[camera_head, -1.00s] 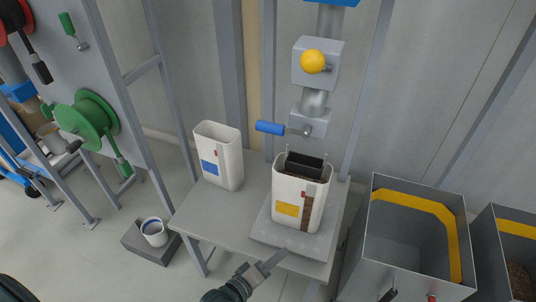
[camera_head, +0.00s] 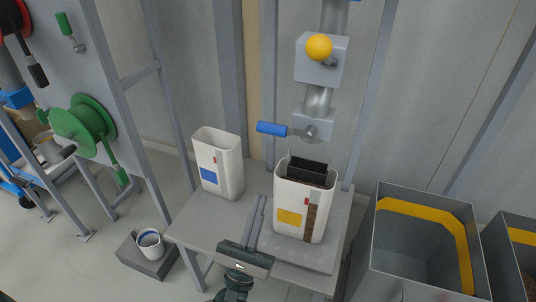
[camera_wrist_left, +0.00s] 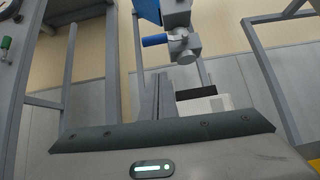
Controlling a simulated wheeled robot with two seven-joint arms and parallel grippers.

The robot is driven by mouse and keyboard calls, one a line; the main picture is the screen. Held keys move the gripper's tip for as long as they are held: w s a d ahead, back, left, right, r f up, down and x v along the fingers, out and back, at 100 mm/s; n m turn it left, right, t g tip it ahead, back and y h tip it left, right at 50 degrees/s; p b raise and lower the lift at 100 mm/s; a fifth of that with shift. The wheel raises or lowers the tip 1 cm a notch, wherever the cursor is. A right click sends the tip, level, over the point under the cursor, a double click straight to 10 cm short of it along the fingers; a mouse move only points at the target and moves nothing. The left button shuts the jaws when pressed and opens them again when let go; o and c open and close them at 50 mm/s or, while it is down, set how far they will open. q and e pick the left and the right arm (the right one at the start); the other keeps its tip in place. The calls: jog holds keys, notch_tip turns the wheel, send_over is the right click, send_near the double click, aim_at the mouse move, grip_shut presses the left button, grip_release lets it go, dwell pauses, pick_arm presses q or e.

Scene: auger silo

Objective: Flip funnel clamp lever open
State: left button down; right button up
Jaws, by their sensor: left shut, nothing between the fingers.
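The lever with a blue handle (camera_head: 272,128) sticks out to the left from the grey block (camera_head: 315,125) at the bottom of the silo pipe. It also shows in the left wrist view as a blue handle (camera_wrist_left: 155,40), above and beyond my fingers. My left gripper (camera_head: 258,205) is in front of the table's near side, fingers together and pointing up toward the lever, well below it and apart from it. It is shut and empty. In the left wrist view the shut fingers (camera_wrist_left: 163,85) rise in the middle. My right gripper is not in view.
A white bin with a yellow label (camera_head: 303,205) stands under the pipe on a grey plate, right of my fingers. A white bin with a blue label (camera_head: 218,165) stands to the left. A yellow knob (camera_head: 319,46) sits above. A grey open container (camera_head: 385,250) stands at the right.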

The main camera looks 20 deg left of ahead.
aim_at(286, 129)
pick_arm(q)
jog(key=shift+s+a+r+n, duration=0.1)
jog(key=shift+a+n, duration=0.1)
jog(key=shift+n, duration=0.3)
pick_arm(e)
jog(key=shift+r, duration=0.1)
